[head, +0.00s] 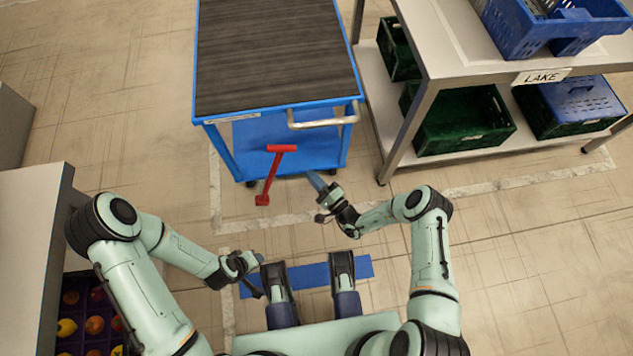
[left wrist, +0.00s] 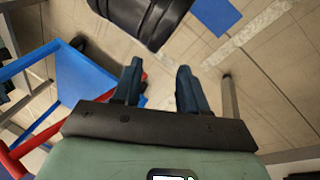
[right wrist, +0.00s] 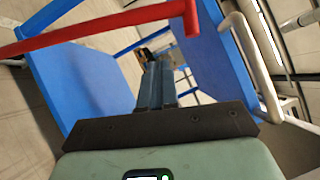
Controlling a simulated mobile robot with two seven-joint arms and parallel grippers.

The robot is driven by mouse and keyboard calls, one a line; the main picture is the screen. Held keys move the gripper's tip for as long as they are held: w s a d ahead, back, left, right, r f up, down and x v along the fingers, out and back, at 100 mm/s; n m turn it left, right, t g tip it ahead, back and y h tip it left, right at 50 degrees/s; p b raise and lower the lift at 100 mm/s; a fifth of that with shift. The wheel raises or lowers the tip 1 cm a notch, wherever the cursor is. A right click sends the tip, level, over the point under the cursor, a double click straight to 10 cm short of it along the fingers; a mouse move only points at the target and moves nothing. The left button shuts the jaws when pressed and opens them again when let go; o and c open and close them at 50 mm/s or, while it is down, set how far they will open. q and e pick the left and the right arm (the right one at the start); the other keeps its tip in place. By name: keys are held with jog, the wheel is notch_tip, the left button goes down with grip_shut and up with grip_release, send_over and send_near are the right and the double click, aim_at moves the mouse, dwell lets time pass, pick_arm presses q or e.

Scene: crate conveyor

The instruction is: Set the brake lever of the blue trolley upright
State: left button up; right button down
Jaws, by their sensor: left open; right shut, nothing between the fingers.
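The blue trolley (head: 238,117) stands ahead of me, its dark ribbed top (head: 275,55) empty. Its red brake lever (head: 270,176) has a foot low at the front and a T-shaped handle at the top. It leans to the right compared with the trolley's legs. My right gripper (head: 315,180) is shut and empty, right of the lever and apart from it, by the lower shelf. In the right wrist view, the lever (right wrist: 110,22) crosses beyond the shut fingers (right wrist: 154,72). My left gripper (head: 260,274) is open and empty, low and nearer to me. Its spread fingers show in the left wrist view (left wrist: 158,75).
A pale metal handle (head: 325,119) sticks out of the trolley's front right. On the right, a rack (head: 440,60) labelled LAKE holds blue and green crates. A bench (head: 30,210) with a fruit crate (head: 72,283) stands at left. The floor between is clear.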

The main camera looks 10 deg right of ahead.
pick_arm(q)
jog(key=shift+w+a+f+b, duration=0.35)
jog(key=shift+w+f+b, duration=0.1)
jog(key=shift+f, duration=0.15)
jog(key=shift+w+a+f+b, duration=0.35)
jog(key=shift+w+f+b, duration=0.05)
jog(key=shift+f, duration=0.15)
pick_arm(e)
jog(key=w+a+r, duration=0.2)
jog(key=w+a, duration=0.3)
jog(key=a, duration=0.1)
jog(key=shift+a, duration=0.3)
